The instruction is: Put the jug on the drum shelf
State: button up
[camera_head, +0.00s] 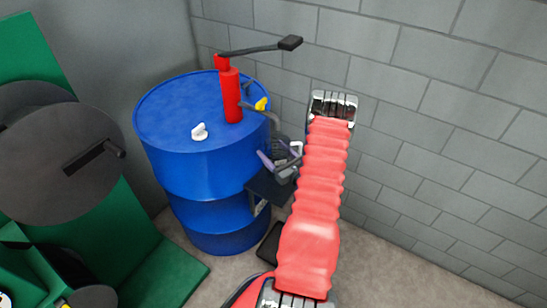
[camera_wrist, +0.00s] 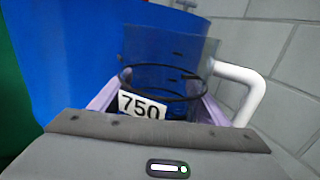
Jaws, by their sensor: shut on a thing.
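The jug (camera_wrist: 165,55) is a clear, see-through vessel with a dark ring, a white handle at its right and a white "750" label. My gripper (camera_wrist: 160,103) has its pale purple fingers on either side of the jug and is shut on it. In the head view the jug (camera_head: 284,149) is small and partly hidden, close to the right side of the blue drum (camera_head: 185,168). My gripper (camera_head: 279,161) is there too, partly behind my red-sleeved arm. The dark drum shelf (camera_head: 266,189) juts from the drum's side, below the jug in the picture; the gap between them is unclear.
A red hand pump (camera_head: 231,95) with a long black lever and a small white fitting (camera_head: 199,132) stand on the drum top. A grey block wall (camera_head: 420,110) is close behind. A green machine (camera_head: 150,255) with grey discs is at left.

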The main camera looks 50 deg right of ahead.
dwell(0.3)
jog(key=shift+f, duration=1.55)
jog(key=shift+w+f, duration=0.2)
jog(key=shift+f, duration=0.15)
jog(key=shift+f, duration=0.15)
jog(key=o, duration=1.2)
jog(key=shift+c, duration=0.2)
jog(key=v, duration=1.2)
